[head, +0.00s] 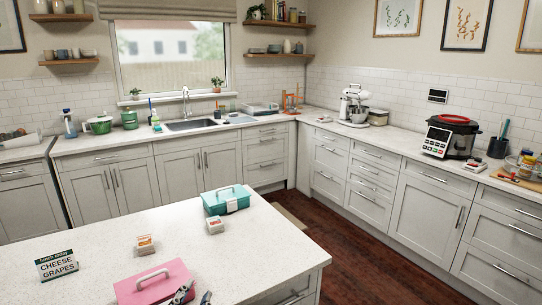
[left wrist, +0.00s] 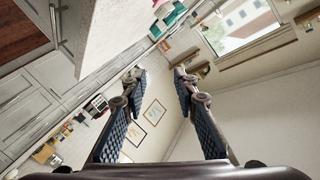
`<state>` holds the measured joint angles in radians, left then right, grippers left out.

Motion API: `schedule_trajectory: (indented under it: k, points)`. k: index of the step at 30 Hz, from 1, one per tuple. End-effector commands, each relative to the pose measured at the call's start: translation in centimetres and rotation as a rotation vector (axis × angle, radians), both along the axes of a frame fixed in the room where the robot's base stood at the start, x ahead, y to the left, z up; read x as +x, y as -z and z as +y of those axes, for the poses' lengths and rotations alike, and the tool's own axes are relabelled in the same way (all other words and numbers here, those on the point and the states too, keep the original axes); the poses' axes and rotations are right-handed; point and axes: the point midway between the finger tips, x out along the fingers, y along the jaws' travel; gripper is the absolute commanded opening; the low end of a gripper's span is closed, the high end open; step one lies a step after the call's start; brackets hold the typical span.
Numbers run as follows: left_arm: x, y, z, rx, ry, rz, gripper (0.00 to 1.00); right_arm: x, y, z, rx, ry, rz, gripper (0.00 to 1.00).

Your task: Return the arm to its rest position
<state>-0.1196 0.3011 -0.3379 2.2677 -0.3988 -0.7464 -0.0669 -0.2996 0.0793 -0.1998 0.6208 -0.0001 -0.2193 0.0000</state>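My left gripper (head: 197,293) pokes in at the bottom edge of the head view, in front of the pink box and close to its front edge in the picture. In the left wrist view the two fingers of my left gripper (left wrist: 159,74) are spread wide apart with nothing between them. That view is tilted and takes in cabinets, wall and window. The rest of the left arm is out of the head view. My right gripper shows in neither view.
The white island (head: 100,245) bears a pink box (head: 150,288), a teal box (head: 226,199), two small packs (head: 145,244) (head: 216,226) and a "CHEESE GRAPES" sign (head: 57,265). Counters line the walls, with a cooker (head: 450,136) at right.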

Motion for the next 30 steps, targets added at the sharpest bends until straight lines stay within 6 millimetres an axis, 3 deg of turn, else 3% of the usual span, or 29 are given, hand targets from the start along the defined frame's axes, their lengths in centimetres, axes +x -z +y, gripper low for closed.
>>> schedule_trajectory:
  k: [1, 3, 6, 9, 13, 19, 26, 30]
  points:
    - [-1.9, 3.4, 1.2, -0.059, -0.053, 0.123, 0.27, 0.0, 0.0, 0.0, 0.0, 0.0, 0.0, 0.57]
    - [-4.9, 7.7, 2.6, -0.127, -0.119, 0.289, 0.27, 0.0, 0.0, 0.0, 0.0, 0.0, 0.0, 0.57]
    - [-9.8, 12.8, 3.7, -0.207, -0.198, 0.507, 0.27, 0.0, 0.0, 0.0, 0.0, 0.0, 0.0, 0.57]
    - [-14.6, 16.4, 4.2, -0.266, -0.26, 0.687, 0.27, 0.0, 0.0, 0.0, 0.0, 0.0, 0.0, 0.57]
    - [-20.3, 19.5, 4.3, -0.32, -0.318, 0.88, 0.27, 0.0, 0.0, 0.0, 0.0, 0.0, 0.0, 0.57]
    - [-28.4, 21.9, 3.8, -0.38, -0.386, 1.128, 0.27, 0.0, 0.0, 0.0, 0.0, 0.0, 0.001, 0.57]
    - [-26.5, 28.2, 3.6, -0.366, -0.386, 1.14, 0.27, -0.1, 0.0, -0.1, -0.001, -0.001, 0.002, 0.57]
    - [-26.3, 33.0, 3.5, -0.36, -0.388, 1.158, 0.27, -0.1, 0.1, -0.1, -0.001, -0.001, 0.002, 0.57]
